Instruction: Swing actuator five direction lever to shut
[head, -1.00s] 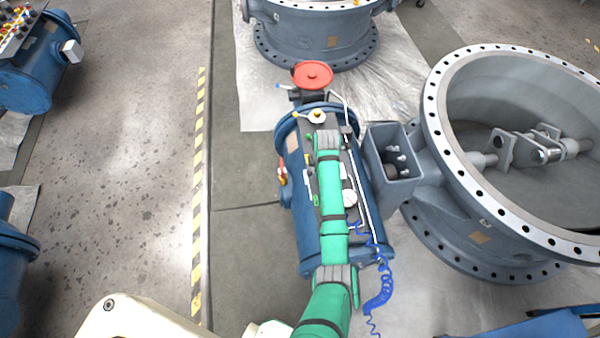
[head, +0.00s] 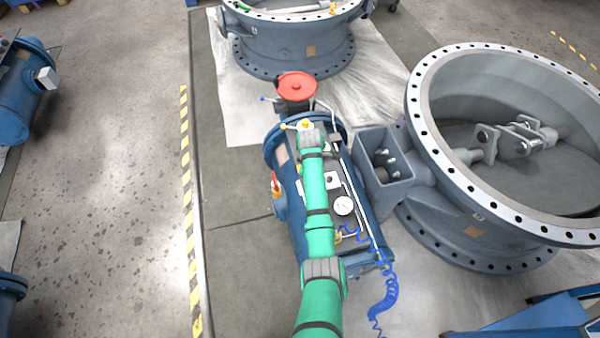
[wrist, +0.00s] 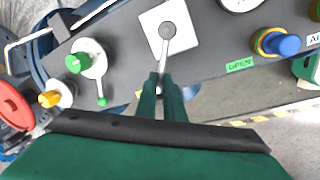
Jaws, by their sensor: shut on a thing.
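The direction lever (wrist: 164,57) is a metal rod pivoting on a square white plate (wrist: 186,41) on the actuator's dark panel. In the wrist view it points down from its pivot toward my gripper (wrist: 161,82). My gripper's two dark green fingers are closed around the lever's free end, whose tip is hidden. A green OPEN label (wrist: 240,65) lies to the right of the lever; I see no shut label. In the head view the blue actuator (head: 298,222) lies under my green arm, which hides my gripper; the white plate (head: 333,180) shows beside the arm.
A green knob (wrist: 77,62) with a small lever, a yellow knob (wrist: 49,99) and a red handwheel (wrist: 12,103) are left of the lever. A blue knob (wrist: 288,45) is right. A large flanged valve (head: 440,160) stands right of the actuator; a coiled blue hose (head: 382,292) hangs nearby.

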